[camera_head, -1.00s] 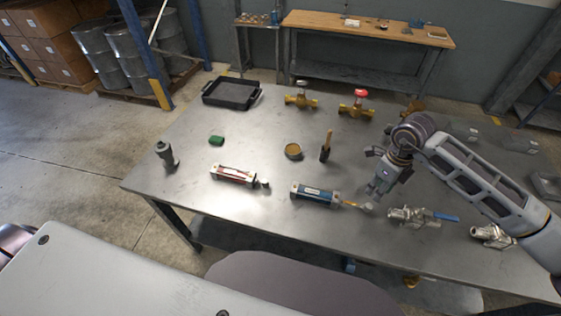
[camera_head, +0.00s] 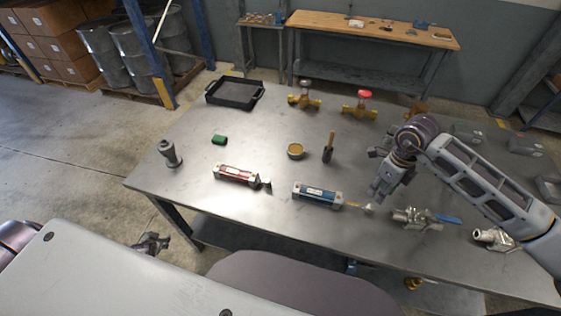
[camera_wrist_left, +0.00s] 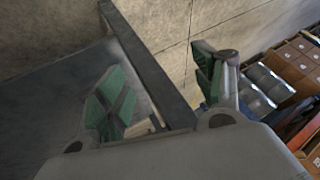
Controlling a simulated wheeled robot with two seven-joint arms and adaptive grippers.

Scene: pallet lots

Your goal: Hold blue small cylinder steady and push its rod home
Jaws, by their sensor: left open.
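The blue small cylinder (camera_head: 316,194) lies on the grey table near its front edge, with end blocks at both ends. Its rod (camera_head: 354,205) sticks out to the right and ends in a light tip. My right gripper (camera_head: 374,186) hangs just above and right of the rod tip, apart from the cylinder as far as I can tell; its finger opening is unclear. My left gripper (camera_head: 152,243) shows beyond my own body at the lower left, off the table's front left corner. In the left wrist view its green-padded fingers (camera_wrist_left: 163,92) are spread and empty.
A red cylinder (camera_head: 237,175) lies left of the blue one. A valve with a blue handle (camera_head: 418,217) lies just right of the rod. A grey fitting (camera_head: 170,153), green block (camera_head: 219,140), round tin (camera_head: 295,151) and black tray (camera_head: 235,93) stand farther off.

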